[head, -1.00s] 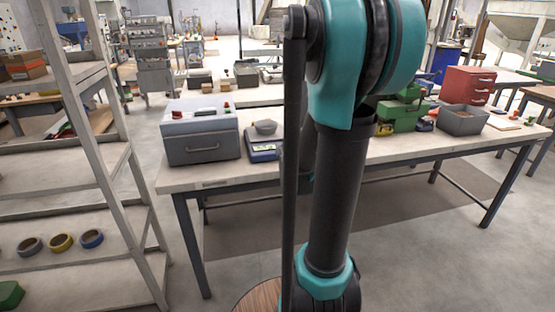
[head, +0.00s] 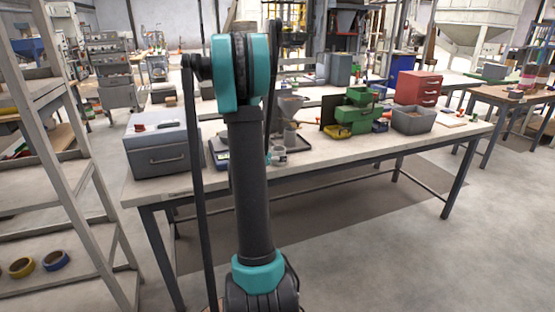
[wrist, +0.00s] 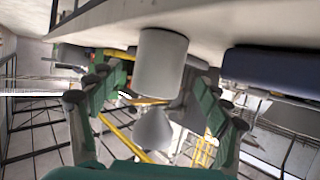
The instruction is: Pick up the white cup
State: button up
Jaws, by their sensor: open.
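The white cup (wrist: 162,62) stands on the worktable in the wrist view, where the picture is upside down. My gripper (wrist: 155,102) is open, with one green-padded finger to each side of the cup's line. The cup appears ahead of the fingertips, not clasped. In the head view a small pale cup (head: 278,155) shows near the table's front edge, just right of my arm. My gripper is mostly hidden behind the arm there.
The worktable (head: 335,152) also holds a grey box (head: 160,155), a scale (head: 219,155), a grey funnel (head: 291,106), green bins (head: 352,115) and a grey bin (head: 412,120). A dark blue body (wrist: 262,70) is close beside the cup. A shelf rack (head: 85,190) stands left.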

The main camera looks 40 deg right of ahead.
jog(key=shift+x, duration=3.8)
jog(key=shift+r, duration=0.1)
jog(key=c, duration=1.4)
